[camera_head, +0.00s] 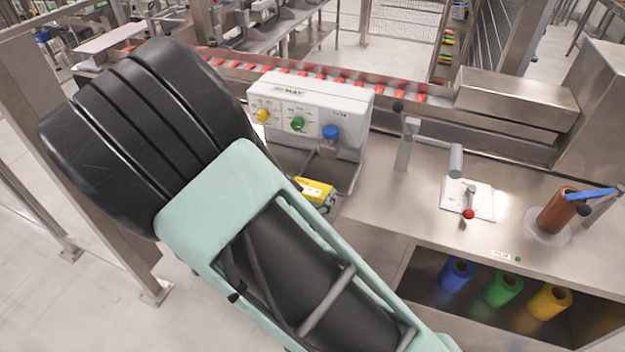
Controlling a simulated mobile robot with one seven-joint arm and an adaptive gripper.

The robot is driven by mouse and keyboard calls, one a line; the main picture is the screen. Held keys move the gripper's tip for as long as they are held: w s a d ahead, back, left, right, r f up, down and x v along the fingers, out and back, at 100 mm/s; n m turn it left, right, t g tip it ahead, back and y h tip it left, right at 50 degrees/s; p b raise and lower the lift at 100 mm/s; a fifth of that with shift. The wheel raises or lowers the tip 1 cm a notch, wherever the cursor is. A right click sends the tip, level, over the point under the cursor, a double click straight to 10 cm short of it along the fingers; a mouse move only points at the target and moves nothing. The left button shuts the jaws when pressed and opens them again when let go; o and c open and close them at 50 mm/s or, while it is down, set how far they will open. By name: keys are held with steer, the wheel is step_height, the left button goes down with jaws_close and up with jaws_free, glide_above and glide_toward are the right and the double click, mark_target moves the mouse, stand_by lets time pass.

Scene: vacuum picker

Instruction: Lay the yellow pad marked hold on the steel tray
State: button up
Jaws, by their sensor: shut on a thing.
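A yellow pad (316,187) shows just past the right edge of my arm, below the white control box. Any marking on it is too small to read. My gripper (325,206) is mostly hidden behind my arm; a small dark part of it shows at the pad's lower right edge, and it is shut on the pad. A grey steel surface, which looks like the tray (288,157), lies below the box and behind the pad. My arm covers its left part, and I cannot tell whether the pad touches it.
The white control box (350,103) has yellow, green and blue knobs. To the right on the steel bench (390,205) are a lever stand (405,145), a white plate with a red-knobbed lever (482,200) and a brown cylinder (558,210). Coloured rolls (503,288) lie on the shelf below.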

steer(key=shift+w+d+f, duration=0.4)
steer(key=shift+w+f, duration=0.1)
steer(key=shift+f, duration=0.3)
steer(key=shift+w+f, duration=0.1)
steer(key=shift+f, duration=1.5)
steer(key=shift+f+b, duration=0.25)
steer(key=shift+b, duration=0.15)
steer(key=o, duration=1.1)
steer(key=shift+r, duration=0.1)
steer(key=shift+o, duration=0.2)
steer(key=shift+r, duration=0.1)
